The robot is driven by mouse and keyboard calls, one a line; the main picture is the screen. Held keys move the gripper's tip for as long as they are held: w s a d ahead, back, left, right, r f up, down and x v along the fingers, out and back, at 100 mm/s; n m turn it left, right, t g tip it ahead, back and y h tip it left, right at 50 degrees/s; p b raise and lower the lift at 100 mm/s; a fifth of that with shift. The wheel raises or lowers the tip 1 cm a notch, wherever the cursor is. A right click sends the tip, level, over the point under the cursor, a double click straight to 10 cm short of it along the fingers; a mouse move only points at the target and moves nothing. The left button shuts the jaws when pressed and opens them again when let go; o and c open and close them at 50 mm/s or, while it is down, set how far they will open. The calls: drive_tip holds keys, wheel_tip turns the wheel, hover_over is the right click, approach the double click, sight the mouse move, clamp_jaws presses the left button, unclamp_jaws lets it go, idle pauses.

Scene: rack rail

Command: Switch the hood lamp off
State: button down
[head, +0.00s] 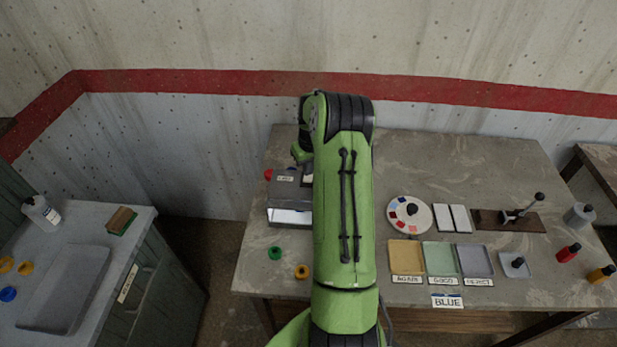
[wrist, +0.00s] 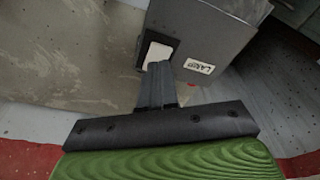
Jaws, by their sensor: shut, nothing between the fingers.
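The hood (head: 285,192) is a grey box on the table, left of my arm, with a LAMP label (head: 285,178). Its open front shows a bright white inside (head: 290,216). In the wrist view, the hood (wrist: 208,30) shows a white switch (wrist: 157,53) in a dark frame beside the LAMP label (wrist: 199,66). My gripper (wrist: 158,68) is shut and empty. Its fingertips overlap the switch's lower edge in the picture; I cannot tell whether they touch it. In the head view my arm hides the switch and the fingertips.
Right of my arm are a palette (head: 409,215), sample trays (head: 406,253), white tiles (head: 452,218), a lever device (head: 510,218) and bottles. A side counter with a sink (head: 65,290) stands left.

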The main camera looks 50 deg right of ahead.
sight(308, 179)
drive_tip(key=shift+f+b, duration=0.95)
drive_tip(key=shift+f, duration=0.3)
idle(0.7)
drive_tip(key=shift+r, duration=0.1)
wheel_tip(308, 179, up, 7)
drive_tip(key=p, duration=0.4)
idle(0.5)
